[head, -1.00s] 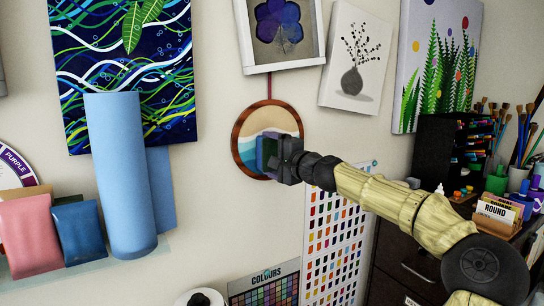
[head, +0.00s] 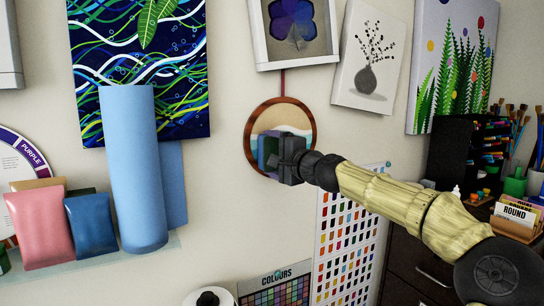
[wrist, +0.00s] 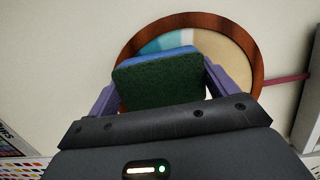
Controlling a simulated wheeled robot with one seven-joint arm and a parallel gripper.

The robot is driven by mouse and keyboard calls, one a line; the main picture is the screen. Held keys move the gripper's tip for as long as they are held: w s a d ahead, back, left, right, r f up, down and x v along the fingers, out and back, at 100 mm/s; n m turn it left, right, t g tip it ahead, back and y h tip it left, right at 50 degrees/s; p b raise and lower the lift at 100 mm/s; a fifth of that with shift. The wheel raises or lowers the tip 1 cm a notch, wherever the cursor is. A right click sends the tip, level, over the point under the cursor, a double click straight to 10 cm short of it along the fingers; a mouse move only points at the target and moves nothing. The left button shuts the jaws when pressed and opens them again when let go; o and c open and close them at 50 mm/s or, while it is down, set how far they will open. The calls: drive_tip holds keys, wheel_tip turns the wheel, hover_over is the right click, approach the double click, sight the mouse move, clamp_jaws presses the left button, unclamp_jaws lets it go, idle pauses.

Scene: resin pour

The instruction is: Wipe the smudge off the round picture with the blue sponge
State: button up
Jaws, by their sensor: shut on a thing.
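The round picture (head: 250,142) hangs on the wall in a brown wooden frame and shows sand and blue water. It also shows at the top of the wrist view (wrist: 241,42). My gripper (head: 272,155) is in front of its lower middle, shut on the sponge. In the wrist view my gripper's two purple fingers (wrist: 160,84) hold the sponge (wrist: 158,82), which has a dark green face towards me and a blue layer beyond it. I cannot tell whether the sponge touches the picture. No smudge shows; the sponge and gripper hide part of the picture.
A framed butterfly-like picture (head: 293,30) hangs just above, with a vase canvas (head: 370,55) to its right. A colour chart (head: 345,245) is below right. A blue roll (head: 135,170) stands at left. Brushes and paints crowd the desk at right.

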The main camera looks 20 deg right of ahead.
drive_tip(key=s+b, duration=0.3)
drive_tip(key=s, duration=0.2)
drive_tip(key=shift+s+d, duration=0.1)
drive_tip(key=shift+s, duration=0.2)
drive_tip(key=shift+s+b, duration=0.85)
drive_tip(key=shift+s, duration=0.65)
